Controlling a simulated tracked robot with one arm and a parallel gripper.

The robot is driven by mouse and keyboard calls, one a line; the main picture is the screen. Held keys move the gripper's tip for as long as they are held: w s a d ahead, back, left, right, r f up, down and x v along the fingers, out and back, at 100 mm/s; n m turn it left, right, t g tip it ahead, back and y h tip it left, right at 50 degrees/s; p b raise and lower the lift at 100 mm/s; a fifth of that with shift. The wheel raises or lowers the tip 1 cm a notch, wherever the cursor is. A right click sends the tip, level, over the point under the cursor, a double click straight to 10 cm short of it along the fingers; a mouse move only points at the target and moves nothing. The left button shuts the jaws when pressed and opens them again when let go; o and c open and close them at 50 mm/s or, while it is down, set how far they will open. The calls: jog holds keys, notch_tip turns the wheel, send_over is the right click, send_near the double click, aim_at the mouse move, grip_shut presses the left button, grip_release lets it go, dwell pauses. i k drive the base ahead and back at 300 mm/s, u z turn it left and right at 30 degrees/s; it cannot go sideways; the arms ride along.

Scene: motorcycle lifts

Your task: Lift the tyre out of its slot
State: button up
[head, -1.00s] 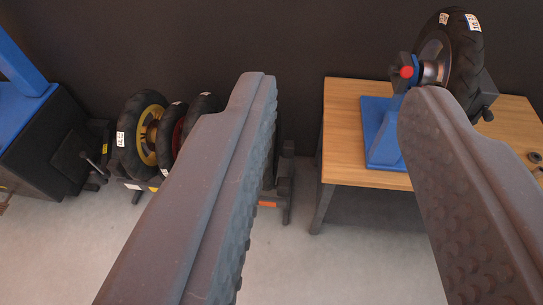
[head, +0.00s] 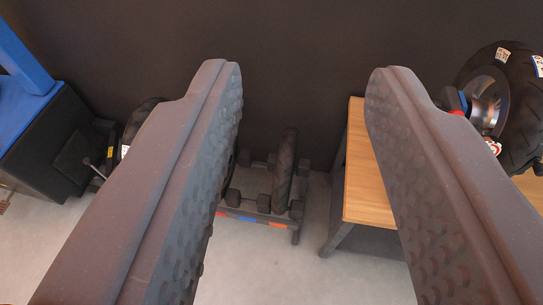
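A slim black tyre (head: 285,172) stands upright in a slot of the low dark rack (head: 246,215) on the floor. It shows nearly edge-on between my two fingers, farther away and untouched. My gripper (head: 305,72) is open and empty, its ridged fingers wide apart above the scene. Another black tyre (head: 139,122) shows only in part beside the left finger, which hides the rest of the rack's left side. I cannot tell which tyre is the one to be lifted.
A wooden table (head: 366,185) stands right of the rack, partly behind my right finger. A black wheel (head: 515,120) is mounted above it at the far right. A blue and black machine (head: 45,140) stands at the left. A dark wall is behind; floor in front is clear.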

aim_at(286, 161)
jog(key=z, duration=0.1)
jog(key=i, duration=1.45)
jog(key=z, duration=0.65)
